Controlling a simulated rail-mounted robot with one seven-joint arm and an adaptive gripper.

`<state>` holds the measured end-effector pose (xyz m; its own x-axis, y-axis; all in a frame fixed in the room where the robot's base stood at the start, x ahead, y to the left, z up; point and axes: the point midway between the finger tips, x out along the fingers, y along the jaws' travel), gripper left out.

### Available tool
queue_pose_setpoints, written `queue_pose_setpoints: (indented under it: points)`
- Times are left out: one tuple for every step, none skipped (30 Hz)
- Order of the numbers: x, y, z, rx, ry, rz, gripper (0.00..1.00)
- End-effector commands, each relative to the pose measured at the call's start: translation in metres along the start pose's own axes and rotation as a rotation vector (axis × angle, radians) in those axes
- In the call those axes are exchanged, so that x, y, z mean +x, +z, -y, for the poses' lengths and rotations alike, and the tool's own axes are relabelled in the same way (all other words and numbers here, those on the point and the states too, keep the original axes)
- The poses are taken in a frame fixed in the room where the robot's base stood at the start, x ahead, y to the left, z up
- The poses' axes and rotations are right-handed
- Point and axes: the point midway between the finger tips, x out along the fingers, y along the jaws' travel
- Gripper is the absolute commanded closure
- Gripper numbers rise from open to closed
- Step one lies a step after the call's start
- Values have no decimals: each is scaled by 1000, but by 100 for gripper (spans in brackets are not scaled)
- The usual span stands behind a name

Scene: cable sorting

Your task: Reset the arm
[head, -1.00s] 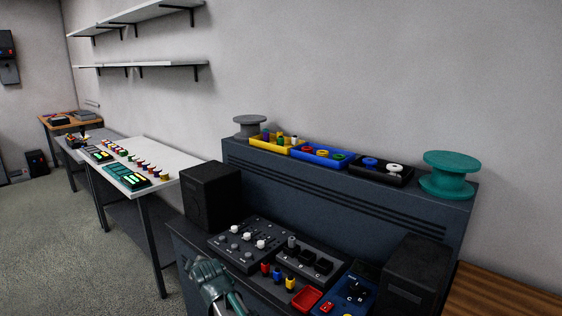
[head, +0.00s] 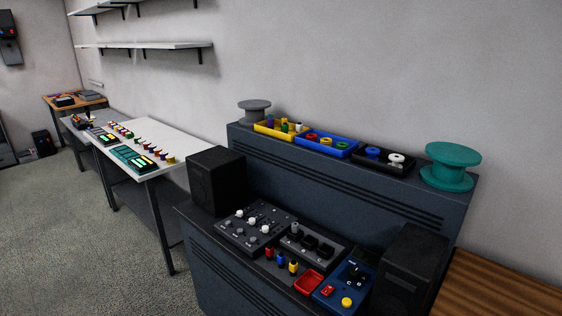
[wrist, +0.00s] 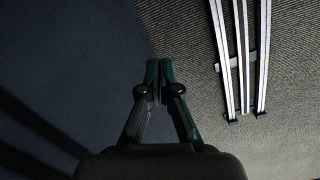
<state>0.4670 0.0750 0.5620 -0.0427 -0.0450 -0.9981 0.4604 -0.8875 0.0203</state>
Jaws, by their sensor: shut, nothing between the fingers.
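My gripper (wrist: 159,82) shows in the wrist view with its two teal-tipped fingers together and nothing between them. It points down past a dark blue surface on the left and the grey carpet on the right. My arm and gripper are not in the head view now. In the head view a dark blue console (head: 330,183) carries knob panels, a red tray (head: 309,283) and several small coloured plugs (head: 281,260) standing upright.
Black speakers (head: 216,180) stand on the console. Yellow, blue (head: 326,144) and black trays and a teal spool (head: 451,166) line its upper ledge. A white table (head: 165,140) is at the left. Pale rails (wrist: 240,60) lie over carpet in the wrist view.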

Motion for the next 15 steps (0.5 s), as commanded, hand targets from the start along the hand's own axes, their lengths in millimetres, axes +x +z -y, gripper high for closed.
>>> queue_pose_setpoints:
  points:
    - [6,37,1,55,-23,64,100]
    - [10,54,2,85,-35,98,100]
    - [15,78,4,127,-52,145,100]
    - [19,96,7,159,-64,180,100]
    - [22,114,9,189,-76,215,100]
    - [24,135,14,228,-92,260,100]
    - [25,151,17,257,-102,291,100]
    - [27,166,20,283,-113,322,100]
    - [27,184,25,316,-125,361,100]
    - [27,196,28,339,-133,387,100]
    - [27,208,32,359,-140,412,100]
    - [27,220,36,382,-149,440,100]
    - [27,228,39,398,-155,459,100]
    - [26,236,41,412,-159,476,100]
    - [26,243,44,426,-164,494,100]
